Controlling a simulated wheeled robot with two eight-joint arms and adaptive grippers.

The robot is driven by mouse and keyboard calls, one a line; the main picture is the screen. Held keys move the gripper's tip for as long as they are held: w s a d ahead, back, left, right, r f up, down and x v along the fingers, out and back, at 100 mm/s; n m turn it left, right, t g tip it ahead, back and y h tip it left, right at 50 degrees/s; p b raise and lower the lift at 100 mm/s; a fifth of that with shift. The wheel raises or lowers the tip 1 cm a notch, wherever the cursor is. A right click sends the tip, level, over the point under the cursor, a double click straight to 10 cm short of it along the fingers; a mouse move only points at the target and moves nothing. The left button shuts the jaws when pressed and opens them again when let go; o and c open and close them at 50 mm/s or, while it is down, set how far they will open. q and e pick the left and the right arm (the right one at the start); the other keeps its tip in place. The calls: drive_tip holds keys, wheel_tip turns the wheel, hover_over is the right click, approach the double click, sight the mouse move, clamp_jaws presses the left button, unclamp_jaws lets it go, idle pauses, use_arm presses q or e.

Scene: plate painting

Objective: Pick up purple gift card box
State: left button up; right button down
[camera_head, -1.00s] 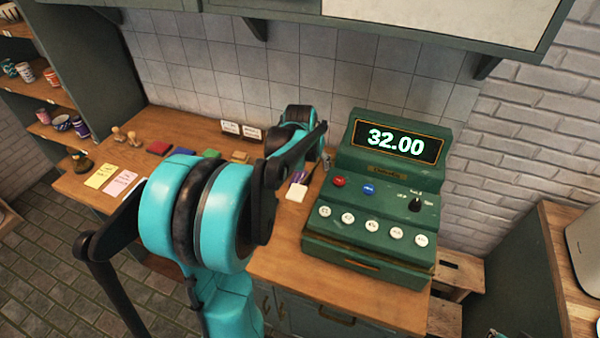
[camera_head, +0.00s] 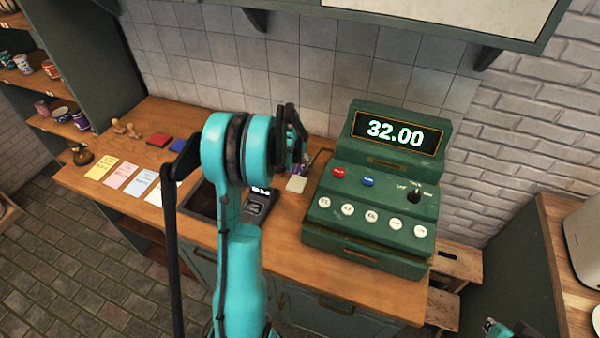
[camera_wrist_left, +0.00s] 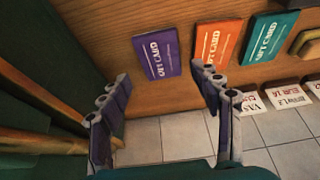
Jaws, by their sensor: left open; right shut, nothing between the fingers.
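The purple gift card box (camera_wrist_left: 157,54) lies on the wooden counter in the left wrist view, a little tilted. My left gripper (camera_wrist_left: 163,92) is open and empty there, its fingers apart, with the purple box in line with the gap between them. In the head view my left gripper (camera_head: 292,125) is over the back of the counter, left of the cash register, partly hidden by my own arm. A small part of my right gripper (camera_head: 494,328) shows at the bottom edge.
An orange gift card (camera_wrist_left: 217,42) and a teal one (camera_wrist_left: 269,38) lie beside the purple box. The green cash register (camera_head: 372,190) stands right of my left gripper. A card terminal (camera_head: 260,205) and paper notes (camera_head: 120,174) lie on the counter (camera_head: 290,250). The tiled wall is close behind.

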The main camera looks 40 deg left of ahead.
sight(300, 171)
use_arm(q)
drive_tip(key=b+x, duration=0.1)
drive_tip(key=x, duration=0.5)
drive_tip(key=shift+f+b, duration=0.2)
drive_tip(key=shift+b, duration=0.2)
idle(0.4)
drive_tip(key=c, duration=0.8)
